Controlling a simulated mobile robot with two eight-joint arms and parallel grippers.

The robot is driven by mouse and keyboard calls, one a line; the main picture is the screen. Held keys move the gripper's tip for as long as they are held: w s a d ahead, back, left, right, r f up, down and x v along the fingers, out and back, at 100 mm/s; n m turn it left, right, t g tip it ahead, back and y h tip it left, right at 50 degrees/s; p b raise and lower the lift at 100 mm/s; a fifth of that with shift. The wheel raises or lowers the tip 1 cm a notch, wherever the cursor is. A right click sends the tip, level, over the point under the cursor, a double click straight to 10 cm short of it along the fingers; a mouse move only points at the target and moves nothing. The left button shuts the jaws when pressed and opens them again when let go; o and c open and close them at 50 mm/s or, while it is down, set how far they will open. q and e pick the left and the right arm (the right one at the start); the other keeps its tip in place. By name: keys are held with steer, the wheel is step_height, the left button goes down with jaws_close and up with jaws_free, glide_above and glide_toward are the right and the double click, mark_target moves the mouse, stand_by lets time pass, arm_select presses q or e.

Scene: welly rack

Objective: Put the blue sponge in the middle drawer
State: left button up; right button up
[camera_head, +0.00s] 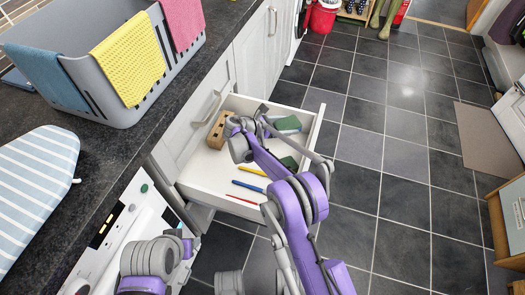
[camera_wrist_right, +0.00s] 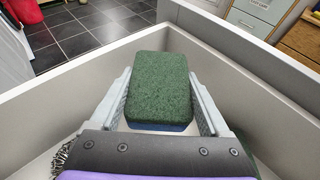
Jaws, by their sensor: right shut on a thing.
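The sponge (camera_wrist_right: 158,88) has a green scouring top and a blue underside. My right gripper (camera_wrist_right: 158,108) is shut on it, with one finger on each side. In the head view the sponge (camera_head: 288,124) is near the far right corner of an open white drawer (camera_head: 311,126). The sponge is within the drawer's walls; I cannot tell whether it touches the floor. My right arm hides part of the drawer. My left arm shows at the lower left, but its fingers are out of sight.
The drawer also holds a wooden block (camera_head: 219,130), a blue pen (camera_head: 247,186), a red pen (camera_head: 241,199) and another green item (camera_head: 289,162). A grey basket (camera_head: 120,112) with cloths and a striped ironing board (camera_head: 35,190) are on the dark counter.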

mark_target(285, 143)
step_height(285, 143, down, 9)
steer(key=shift+r+b, duration=0.15)
steer(key=shift+b, duration=0.65)
steer(key=o, duration=1.1)
steer(key=shift+o, duration=0.2)
steer(key=shift+s+a+r, duration=0.1)
steer(key=shift+a+r, duration=0.05)
steer(key=shift+a, duration=0.05)
steer(key=p+v, duration=0.1)
steer(key=v, duration=0.6)
